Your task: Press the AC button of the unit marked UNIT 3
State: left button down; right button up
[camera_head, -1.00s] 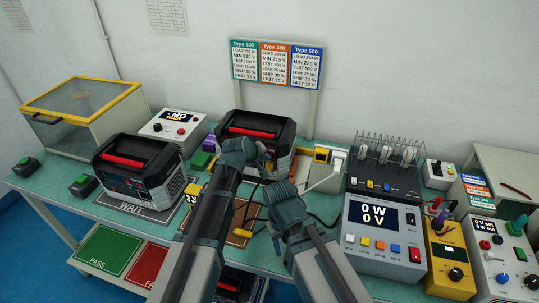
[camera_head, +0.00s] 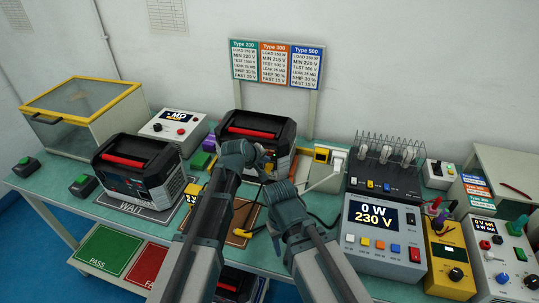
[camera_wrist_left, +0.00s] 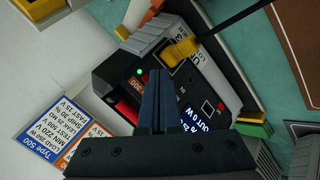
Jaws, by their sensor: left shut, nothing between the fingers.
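My left gripper (camera_head: 266,160) is shut and empty in front of this unit. Its fingertips (camera_wrist_left: 160,73) point at the panel and hide part of it; contact is unclear. My right gripper (camera_head: 280,196) is nearby, its fingers not clearly visible.
Another similar unit (camera_head: 133,163) stands on the WAIT mat (camera_head: 123,204) at left. A grey meter box (camera_head: 358,255) reads 0 W, 230 V. Cables lie around the brown mat (camera_head: 242,240). A type sign (camera_head: 276,64) stands behind. PASS (camera_head: 104,250) and red mats lie below.

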pick_arm(q)
jog(key=shift+s, duration=0.1)
jog(key=shift+s+a, duration=0.3)
jog(key=shift+s, duration=0.6)
jog(key=shift+s+a, duration=0.35)
jog(key=shift+s, duration=0.6)
jog(key=shift+s+a, duration=0.3)
jog(key=shift+s, duration=0.6)
jog(key=s+a, duration=0.2)
jog(key=s, duration=0.5)
jog(key=shift+s+a, duration=0.2)
jog(key=shift+s, duration=0.15)
jog(key=s+a+f+m+g+y, duration=0.1)
jog(key=s+f+m+g+y, duration=0.2)
jog(key=s, duration=0.5)
jog(key=s+a+f+m+g+y, duration=0.1)
jog(key=s+f+m+g+y, duration=0.1)
jog(key=s+m+g, duration=0.3)
jog(key=s+f+m, duration=0.1)
jog(key=s+m, duration=0.1)
jog(key=s, duration=0.1)
jog(key=shift+s+f+y, duration=0.15)
jog(key=shift+f+y, duration=0.05)
jog(key=shift+y, duration=0.2)
